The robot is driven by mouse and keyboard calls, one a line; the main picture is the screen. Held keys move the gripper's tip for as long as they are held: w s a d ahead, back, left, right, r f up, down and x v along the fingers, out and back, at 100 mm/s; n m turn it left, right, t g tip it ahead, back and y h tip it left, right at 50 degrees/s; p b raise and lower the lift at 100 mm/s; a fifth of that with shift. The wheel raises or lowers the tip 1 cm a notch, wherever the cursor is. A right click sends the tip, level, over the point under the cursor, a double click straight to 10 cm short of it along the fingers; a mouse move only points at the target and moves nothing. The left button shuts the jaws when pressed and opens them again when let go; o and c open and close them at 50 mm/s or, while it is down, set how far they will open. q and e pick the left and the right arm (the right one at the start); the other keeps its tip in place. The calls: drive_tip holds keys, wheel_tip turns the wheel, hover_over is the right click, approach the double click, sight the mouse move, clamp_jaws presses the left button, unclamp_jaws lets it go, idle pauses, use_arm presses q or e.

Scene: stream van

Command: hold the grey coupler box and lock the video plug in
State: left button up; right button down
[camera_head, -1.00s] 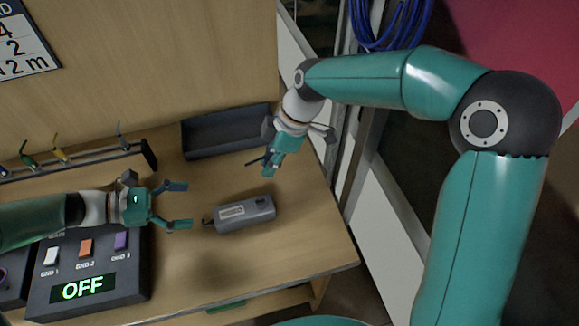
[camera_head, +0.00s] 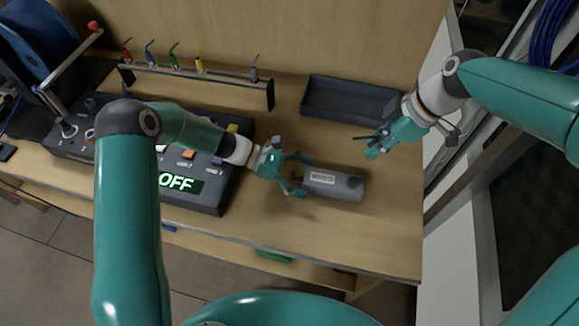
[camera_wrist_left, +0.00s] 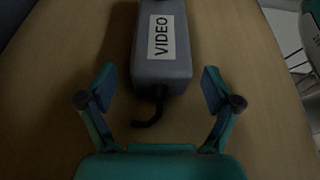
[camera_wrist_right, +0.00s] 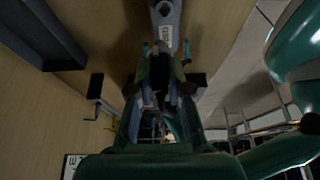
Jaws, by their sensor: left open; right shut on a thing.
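The grey coupler box (camera_head: 328,191) lies on the wooden table, with a white VIDEO label and a dark round spot near its right end. In the left wrist view the box (camera_wrist_left: 172,67) points away from me, a short dark cable stub at its near end. My left gripper (camera_head: 300,175) is open, its fingertips on either side of that near end, with gaps to both sides. My right gripper (camera_head: 373,145) is above and behind the box's right end. It is shut on a dark thing (camera_wrist_right: 160,72), probably the video plug; the fingers hide most of it.
A dark open tray (camera_head: 350,101) stands behind the box. A console (camera_head: 205,200) reading OFF lies to the left. Behind it is a rack (camera_head: 200,82) with several coloured leads. The table's front edge is near; bare table lies in front of the box.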

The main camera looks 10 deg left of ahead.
use_arm(q)
drive_tip(key=shift+x, duration=1.2)
drive_tip(key=c, duration=1.5)
drive_tip(key=shift+o, duration=0.2)
use_arm(e)
drive_tip(key=shift+s+d+n+g, duration=0.1)
drive_tip(key=shift+s+n+g, duration=0.3)
drive_tip(key=shift+n, duration=0.5)
drive_tip(key=f+n+g+h, duration=0.1)
drive_tip(key=n, duration=0.3)
drive_tip(key=a+f+n+g+h, duration=0.1)
drive_tip(key=n, duration=0.4)
drive_tip(key=a+f+n+g+h, duration=0.1)
drive_tip(key=n+g, duration=0.1)
drive_tip(key=n, duration=0.2)
drive_tip(key=shift+w+a+n, duration=0.15)
drive_tip(key=shift+w+n, duration=0.15)
drive_tip(key=shift+w, duration=0.05)
